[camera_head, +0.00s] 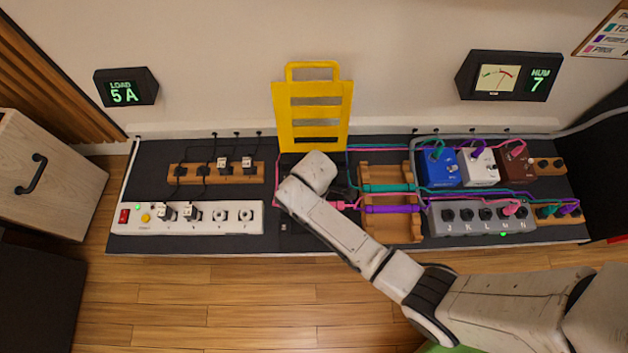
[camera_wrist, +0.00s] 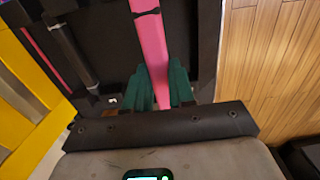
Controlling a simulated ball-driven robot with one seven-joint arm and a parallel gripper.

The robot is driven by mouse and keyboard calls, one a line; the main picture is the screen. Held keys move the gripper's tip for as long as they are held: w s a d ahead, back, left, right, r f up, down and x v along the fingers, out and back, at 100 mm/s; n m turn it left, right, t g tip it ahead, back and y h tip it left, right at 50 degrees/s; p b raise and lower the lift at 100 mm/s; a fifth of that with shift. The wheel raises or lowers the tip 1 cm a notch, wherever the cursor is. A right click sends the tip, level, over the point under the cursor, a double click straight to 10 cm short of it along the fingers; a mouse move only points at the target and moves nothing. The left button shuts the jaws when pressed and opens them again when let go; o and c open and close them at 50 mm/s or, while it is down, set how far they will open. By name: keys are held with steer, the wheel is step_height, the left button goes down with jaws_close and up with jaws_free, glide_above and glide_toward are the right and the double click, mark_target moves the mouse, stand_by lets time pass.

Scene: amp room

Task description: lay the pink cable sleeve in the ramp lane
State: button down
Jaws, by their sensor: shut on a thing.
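The pink cable sleeve (camera_wrist: 151,45) lies between the green fingers of my gripper (camera_wrist: 160,82) in the wrist view; the jaws are shut on it. It runs away from the fingers over a dark surface. In the head view a short pink piece (camera_head: 342,205) shows just right of my wrist, which hides the fingertips. A yellow slotted ramp lid (camera_head: 312,117) stands upright against the wall behind my gripper. The dark area at its foot is mostly covered by my arm, so I cannot tell the lanes apart. The wrist view shows the lid's edge (camera_wrist: 25,85) at left.
A wooden rack (camera_head: 378,171) right of my gripper bears a teal sleeve (camera_head: 388,188) and a purple sleeve (camera_head: 392,209). Pedals, including a blue one (camera_head: 440,168), and a grey socket box (camera_head: 467,228) stand farther right. A white power strip (camera_head: 150,228) lies left.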

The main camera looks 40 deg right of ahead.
steer(key=shift+f+b, duration=2.6)
steer(key=shift+b, duration=0.1)
steer(key=shift+f+b, duration=0.85)
steer(key=shift+f, duration=0.9)
steer(key=c, duration=0.9)
jaws_free()
step_height(320, 180, up, 11)
steer(key=p, duration=0.6)
steer(key=shift+f, duration=0.1)
